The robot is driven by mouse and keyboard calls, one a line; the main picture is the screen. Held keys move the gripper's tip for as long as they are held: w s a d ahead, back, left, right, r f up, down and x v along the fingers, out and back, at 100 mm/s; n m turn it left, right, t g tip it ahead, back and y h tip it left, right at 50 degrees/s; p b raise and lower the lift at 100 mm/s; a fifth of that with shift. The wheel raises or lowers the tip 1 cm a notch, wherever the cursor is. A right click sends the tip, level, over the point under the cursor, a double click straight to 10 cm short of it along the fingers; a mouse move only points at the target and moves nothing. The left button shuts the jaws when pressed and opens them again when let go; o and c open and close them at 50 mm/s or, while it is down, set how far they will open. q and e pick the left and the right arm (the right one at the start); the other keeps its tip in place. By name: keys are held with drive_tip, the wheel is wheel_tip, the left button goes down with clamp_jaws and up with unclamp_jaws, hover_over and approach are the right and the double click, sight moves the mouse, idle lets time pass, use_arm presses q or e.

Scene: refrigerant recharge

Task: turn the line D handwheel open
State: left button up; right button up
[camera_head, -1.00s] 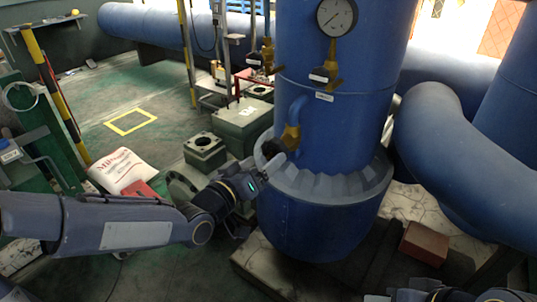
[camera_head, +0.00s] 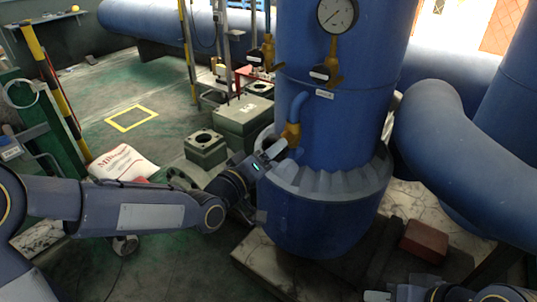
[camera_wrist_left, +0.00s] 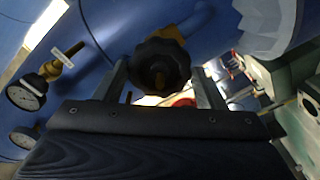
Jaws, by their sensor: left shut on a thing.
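The black, lobed handwheel (camera_wrist_left: 160,65) sits on a brass valve (camera_head: 291,134) on the blue vertical vessel. In the left wrist view it lies between my two fingers. My left gripper (camera_head: 272,152) is at the valve, shut on the handwheel, which it mostly hides in the head view. A small white label (camera_head: 324,95) is fixed above the valve, its text too small to read. My right gripper (camera_head: 402,288) shows only in part at the bottom edge, away from the valve.
A pressure gauge (camera_head: 337,14) stands out above the valve. A scalloped grey collar (camera_head: 330,183) rings the vessel just below it. A large blue pipe (camera_head: 465,150) curves on the right. Green blocks (camera_head: 205,148) and a white sack (camera_head: 122,163) are on the floor at left.

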use_arm(q)
drive_tip(key=shift+n, duration=2.1)
drive_tip(key=shift+f+n, duration=0.1)
drive_tip(key=shift+n, duration=1.9)
drive_tip(key=n, duration=0.3)
drive_tip(key=o, duration=1)
drive_tip(key=shift+c, duration=0.2)
